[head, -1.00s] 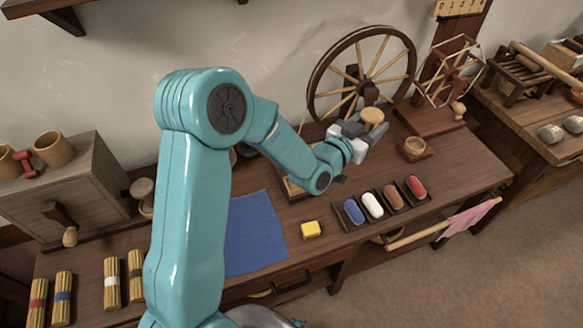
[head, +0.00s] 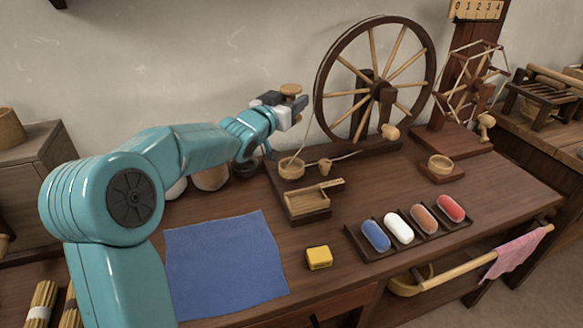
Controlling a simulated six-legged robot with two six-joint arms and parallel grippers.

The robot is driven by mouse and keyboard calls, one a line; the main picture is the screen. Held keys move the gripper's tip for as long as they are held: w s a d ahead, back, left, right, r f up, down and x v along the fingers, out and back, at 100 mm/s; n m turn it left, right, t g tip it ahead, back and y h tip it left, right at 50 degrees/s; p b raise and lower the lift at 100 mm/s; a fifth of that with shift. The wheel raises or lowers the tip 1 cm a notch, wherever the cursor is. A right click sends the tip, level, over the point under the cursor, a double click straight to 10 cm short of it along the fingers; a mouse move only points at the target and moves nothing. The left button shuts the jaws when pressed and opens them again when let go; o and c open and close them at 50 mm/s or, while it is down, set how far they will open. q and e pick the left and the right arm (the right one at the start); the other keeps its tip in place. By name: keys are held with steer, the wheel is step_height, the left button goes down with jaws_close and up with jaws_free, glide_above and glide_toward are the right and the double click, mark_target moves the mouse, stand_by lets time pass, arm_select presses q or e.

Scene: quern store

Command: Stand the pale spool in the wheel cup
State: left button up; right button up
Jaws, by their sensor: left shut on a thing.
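My left gripper (head: 293,104) is shut on the pale spool (head: 291,89). The spool's round wooden top shows above the fingers, and its lower part is hidden by them. The gripper holds it roughly upright, in the air left of the spinning wheel (head: 376,92). A small round wooden cup (head: 291,168), which looks like the wheel cup, stands on the left end of the wheel's base, below the gripper in the picture. I see no spool in it. My right gripper is not in view.
A small peg-like piece (head: 325,166) stands beside the cup. Another cup (head: 440,164) sits on a block to the right. A wooden box (head: 308,203), a yellow block (head: 319,257), a tray of coloured rolls (head: 365,247) and a blue cloth (head: 225,265) lie in front.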

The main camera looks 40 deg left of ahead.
arm_select(q)
step_height(320, 180, down, 15)
steer(key=b, duration=0.4)
steer(key=shift+w, duration=0.15)
steer(key=shift+r, duration=0.1)
steer(key=shift+f+b, duration=0.4)
steer(key=shift+b, duration=0.15)
steer(key=o, duration=1.1)
steer(key=shift+c, duration=0.2)
